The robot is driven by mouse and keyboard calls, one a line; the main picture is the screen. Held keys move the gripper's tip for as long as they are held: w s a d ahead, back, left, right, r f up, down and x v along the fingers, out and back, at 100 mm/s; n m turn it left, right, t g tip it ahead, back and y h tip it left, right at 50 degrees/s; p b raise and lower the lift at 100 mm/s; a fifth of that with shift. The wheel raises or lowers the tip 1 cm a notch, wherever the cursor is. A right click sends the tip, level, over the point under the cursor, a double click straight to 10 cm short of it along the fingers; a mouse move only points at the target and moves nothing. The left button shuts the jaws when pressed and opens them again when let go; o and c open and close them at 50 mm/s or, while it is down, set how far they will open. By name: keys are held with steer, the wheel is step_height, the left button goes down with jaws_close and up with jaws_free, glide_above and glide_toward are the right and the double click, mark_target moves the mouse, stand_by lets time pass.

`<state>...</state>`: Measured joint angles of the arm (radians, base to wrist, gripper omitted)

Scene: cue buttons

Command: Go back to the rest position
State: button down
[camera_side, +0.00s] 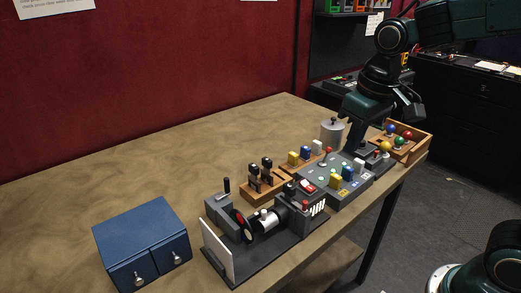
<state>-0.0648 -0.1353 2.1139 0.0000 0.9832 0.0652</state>
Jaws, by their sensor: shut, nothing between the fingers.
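My gripper (360,146) points down at the right part of the table, its fingers shut and empty. It is low over a small dark block with a red part (377,154), just left of the wooden tray of coloured balls. I cannot tell whether the fingertips touch anything there. A grey panel (345,184) with yellow, white and blue blocks and a red-tipped lever lies in front and left of the gripper.
The wooden ball tray (424,146) is close right. A wooden lever stand (266,188), a dark device with a cylinder (264,221) and a blue two-drawer box (142,233) stand farther left. The table's back left is clear.

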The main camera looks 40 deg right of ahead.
steer(key=s+d+r+t, duration=0.1)
steer(key=s+d+t, duration=0.1)
steer(key=s, duration=1.1)
steer(key=shift+s+t, duration=0.25)
steer(key=shift+t, duration=0.55)
